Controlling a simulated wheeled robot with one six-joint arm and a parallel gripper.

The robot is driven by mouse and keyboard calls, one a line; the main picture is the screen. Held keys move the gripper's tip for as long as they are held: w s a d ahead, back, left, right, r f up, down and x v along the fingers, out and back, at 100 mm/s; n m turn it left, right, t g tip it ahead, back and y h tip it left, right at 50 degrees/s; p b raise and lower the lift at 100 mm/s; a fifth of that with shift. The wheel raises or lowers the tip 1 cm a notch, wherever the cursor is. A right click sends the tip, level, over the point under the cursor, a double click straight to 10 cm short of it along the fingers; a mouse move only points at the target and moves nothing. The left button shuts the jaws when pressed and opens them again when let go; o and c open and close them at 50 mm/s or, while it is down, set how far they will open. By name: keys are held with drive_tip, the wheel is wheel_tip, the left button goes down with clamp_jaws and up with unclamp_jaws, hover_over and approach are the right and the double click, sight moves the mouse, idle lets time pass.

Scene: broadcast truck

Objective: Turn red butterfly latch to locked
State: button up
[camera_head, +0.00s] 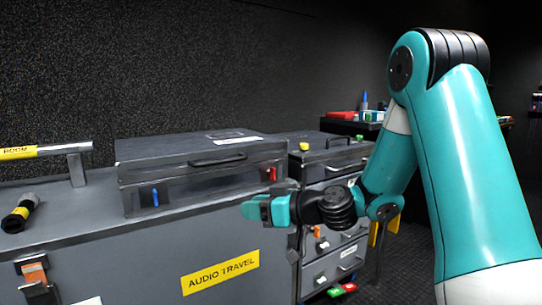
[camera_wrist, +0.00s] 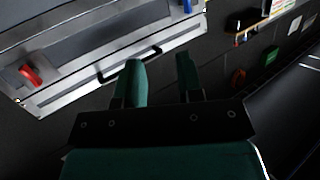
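The red butterfly latch (camera_head: 271,174) is on the right part of the front of a grey case (camera_head: 215,192). In the wrist view the red latch (camera_wrist: 32,75) is at the far left, standing out at a slant on the case's face. My gripper (camera_head: 250,208) is in front of the case, a little below and left of the red latch in the head view. In the wrist view my gripper (camera_wrist: 158,62) has its two green fingers apart with nothing between them. The gripper is not touching the latch.
A blue latch (camera_head: 155,197) is on the case's left front, and a black handle (camera_head: 218,160) is on the case. The case sits on a larger grey trunk with a yellow AUDIO TRAVEL label (camera_head: 220,272). A black and yellow connector (camera_head: 20,213) lies at the left.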

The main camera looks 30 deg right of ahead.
drive_tip(key=w+d+m+t+h+p, duration=0.2)
drive_tip(key=d+m+t+h, duration=0.45)
drive_tip(key=d, duration=1.05)
drive_tip(key=n+g+h+p, duration=0.1)
drive_tip(key=g+h+p, duration=0.1)
drive_tip(key=p, duration=0.7)
approach(275, 170)
drive_tip(key=shift+y, duration=0.25)
drive_tip(key=w+p, duration=0.2)
drive_tip(key=w, duration=0.7)
drive_tip(key=shift+w+p, duration=0.3)
drive_tip(key=shift+w, duration=0.05)
drive_tip(key=shift+w+f, duration=0.15)
drive_tip(key=shift+w, duration=0.4)
clamp_jaws()
